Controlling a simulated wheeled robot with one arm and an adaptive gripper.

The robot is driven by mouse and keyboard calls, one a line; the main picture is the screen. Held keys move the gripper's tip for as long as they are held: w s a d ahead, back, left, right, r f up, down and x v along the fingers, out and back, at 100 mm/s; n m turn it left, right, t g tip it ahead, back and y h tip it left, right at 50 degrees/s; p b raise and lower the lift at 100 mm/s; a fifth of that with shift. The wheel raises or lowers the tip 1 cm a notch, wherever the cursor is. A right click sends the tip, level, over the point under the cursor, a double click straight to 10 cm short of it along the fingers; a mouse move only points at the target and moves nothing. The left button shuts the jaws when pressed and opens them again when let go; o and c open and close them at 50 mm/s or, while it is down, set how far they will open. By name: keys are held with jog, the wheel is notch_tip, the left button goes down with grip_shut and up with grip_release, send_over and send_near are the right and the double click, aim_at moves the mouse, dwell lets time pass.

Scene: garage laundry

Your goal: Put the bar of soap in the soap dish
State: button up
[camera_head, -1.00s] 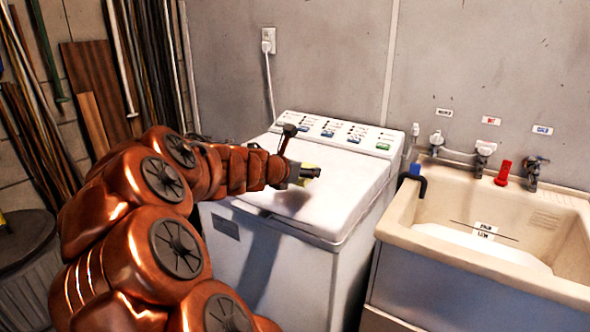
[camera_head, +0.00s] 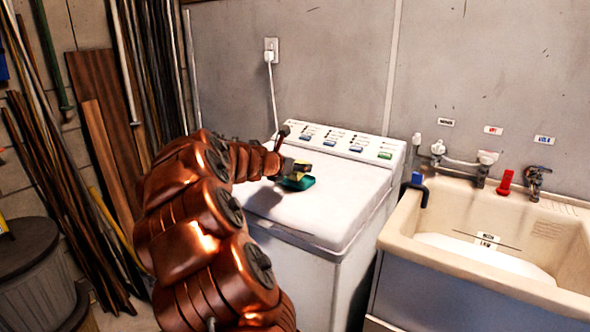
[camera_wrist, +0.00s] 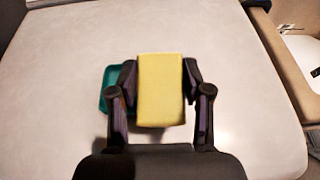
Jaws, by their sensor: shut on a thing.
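The bar of soap is a yellow block (camera_wrist: 161,90). In the wrist view my gripper (camera_wrist: 161,82) is shut on it, one finger on each side. In the head view the soap (camera_head: 302,167) shows small at my gripper (camera_head: 300,172), over the washing machine's lid. The soap dish is green (camera_wrist: 111,90) and lies on the lid; the soap and my left finger cover part of it in the wrist view. In the head view the dish (camera_head: 298,184) shows just below my gripper. The soap is above the dish and to its right in the wrist view; I cannot tell the height between them.
The white washing machine (camera_head: 330,205) has a clear lid around the dish and a control panel (camera_head: 345,142) at its back. A beige sink (camera_head: 400,232) with taps stands to the right. Wood planks (camera_head: 100,85) and a dark bin (camera_head: 30,262) are at the left.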

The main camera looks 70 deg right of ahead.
jog(key=shift+w+d+f, duration=0.1)
jog(key=shift+w+d, duration=0.55)
jog(key=shift+d, duration=0.3)
jog(key=shift+w+d+f, duration=0.1)
jog(key=shift+w+d, duration=0.5)
jog(key=shift+d, duration=0.3)
jog(key=shift+d+f, duration=0.15)
jog(key=shift+f, duration=0.1)
jog(key=shift+f+p, duration=0.45)
jog(key=shift+f, duration=0.85)
jog(key=shift+f, duration=0.15)
jog(key=o, duration=1.3)
jog(key=shift+f+b, duration=0.15)
jog(key=shift+b, duration=0.25)
jog(key=shift+w+a+r, duration=0.2)
jog(key=shift+a, duration=0.1)
jog(key=shift+s+v, duration=0.15)
jog(key=shift+v, duration=1.65)
jog(key=shift+s+v, duration=0.15)
jog(key=shift+v, duration=1.65)
jog(key=shift+a+f, duration=0.15)
jog(key=shift+a, duration=0.1)
